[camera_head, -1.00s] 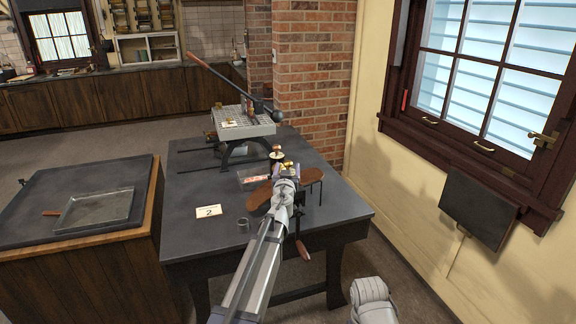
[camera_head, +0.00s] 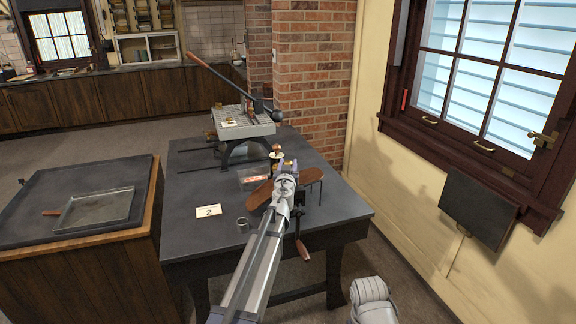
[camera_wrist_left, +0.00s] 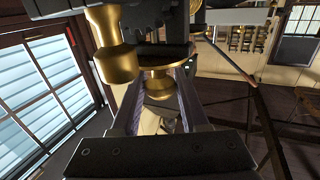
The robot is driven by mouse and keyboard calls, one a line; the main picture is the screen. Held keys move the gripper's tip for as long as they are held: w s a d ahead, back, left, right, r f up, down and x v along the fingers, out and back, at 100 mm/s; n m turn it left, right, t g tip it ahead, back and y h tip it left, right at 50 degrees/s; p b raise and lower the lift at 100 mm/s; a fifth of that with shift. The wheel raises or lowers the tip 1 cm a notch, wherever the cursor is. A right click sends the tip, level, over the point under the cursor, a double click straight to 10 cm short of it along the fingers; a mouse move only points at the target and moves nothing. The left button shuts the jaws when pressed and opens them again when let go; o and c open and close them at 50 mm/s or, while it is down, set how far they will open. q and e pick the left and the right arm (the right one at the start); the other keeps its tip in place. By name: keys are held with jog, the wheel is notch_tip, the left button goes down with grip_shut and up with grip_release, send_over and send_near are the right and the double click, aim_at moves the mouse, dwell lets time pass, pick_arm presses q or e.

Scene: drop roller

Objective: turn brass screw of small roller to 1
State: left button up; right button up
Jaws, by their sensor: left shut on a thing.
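In the left wrist view a brass screw with a round, flat head (camera_wrist_left: 160,80) sits between the two fingers of my left gripper (camera_wrist_left: 160,105), which is shut on it. A second brass knob (camera_wrist_left: 112,45), thicker and waisted, stands just left of the fingers. Dark metal of the small roller (camera_wrist_left: 155,20) shows behind them. In the head view my left gripper (camera_head: 287,172) is over the small roller at the table's right side and hides most of it, screw included. The mark 1 cannot be made out. My right gripper is not in view.
A crank handle (camera_head: 303,250) hangs at the front edge. A larger machine with a long lever (camera_head: 225,85) stands behind.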

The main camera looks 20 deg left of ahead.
pick_arm(q)
grip_shut()
jog(key=shift+d+y, duration=0.1)
jog(key=shift+y, duration=0.2)
jog(key=n+y, duration=0.1)
jog(key=y, duration=0.1)
jog(key=n+g+y, duration=0.1)
jog(key=n, duration=0.1)
jog(key=shift+w+d+g+y, duration=0.1)
jog(key=shift+w+g+y, duration=0.05)
jog(key=shift+g+y, duration=0.2)
jog(key=n+g+y, duration=0.2)
jog(key=y, duration=0.1)
jog(key=shift+w+n+y, duration=0.1)
jog(key=shift+n+y, duration=0.25)
jog(key=shift+n, duration=0.05)
jog(key=n+g+y, duration=0.4)
jog(key=g, duration=0.1)
jog(key=shift+n+g+y, duration=0.6)
jog(key=shift+n+g, duration=0.3)
jog(key=shift+g, duration=0.45)
jog(key=shift+s+g, duration=0.2)
jog(key=shift+g, duration=0.1)
